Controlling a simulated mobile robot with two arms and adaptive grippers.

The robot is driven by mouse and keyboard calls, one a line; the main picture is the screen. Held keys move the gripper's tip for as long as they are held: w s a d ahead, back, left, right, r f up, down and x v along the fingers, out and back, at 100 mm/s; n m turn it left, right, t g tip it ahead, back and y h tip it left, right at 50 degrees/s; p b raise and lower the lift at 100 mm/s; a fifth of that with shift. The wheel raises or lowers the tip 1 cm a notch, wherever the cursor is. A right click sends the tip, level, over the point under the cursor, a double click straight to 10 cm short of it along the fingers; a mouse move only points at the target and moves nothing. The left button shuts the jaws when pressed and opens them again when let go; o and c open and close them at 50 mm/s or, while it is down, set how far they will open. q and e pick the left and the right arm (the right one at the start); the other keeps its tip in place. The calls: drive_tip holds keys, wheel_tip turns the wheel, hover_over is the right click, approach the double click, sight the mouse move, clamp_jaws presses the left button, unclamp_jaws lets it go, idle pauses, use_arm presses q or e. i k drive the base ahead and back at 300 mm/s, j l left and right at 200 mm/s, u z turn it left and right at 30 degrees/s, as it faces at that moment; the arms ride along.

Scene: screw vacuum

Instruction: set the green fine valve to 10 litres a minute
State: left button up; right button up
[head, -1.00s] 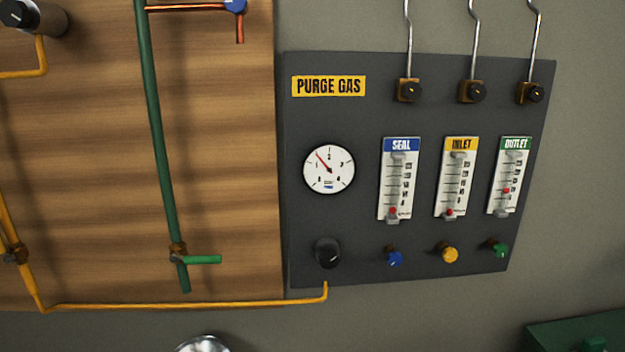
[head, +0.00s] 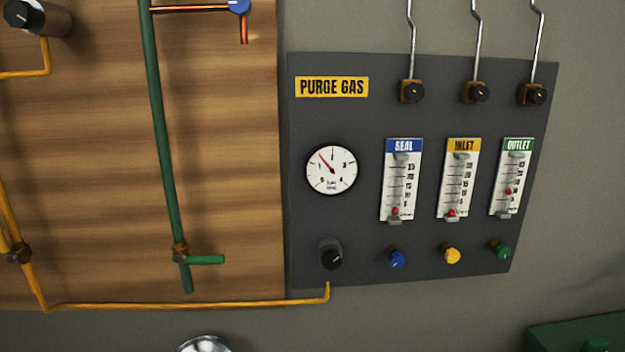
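The green fine valve (head: 501,250) is a small knob at the lower right of the dark purge gas panel (head: 440,120). Above it is the OUTLET flow meter (head: 512,176), a white scale with a green header. Its red float (head: 508,191) sits in the lower half of the scale, above the bottom; the exact figure beside it is too small to read surely. The INLET (head: 458,178) and SEAL (head: 400,180) meters have their red floats at the bottom. Neither of my grippers is in view.
A yellow knob (head: 452,256), a blue knob (head: 397,258) and a black knob (head: 331,256) line the panel's lower edge. A round gauge (head: 331,170) is at left. The space before the panel is clear.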

sight(502, 251)
drive_tip(key=i+l+z, duration=0.1)
drive_tip(key=z, duration=0.8)
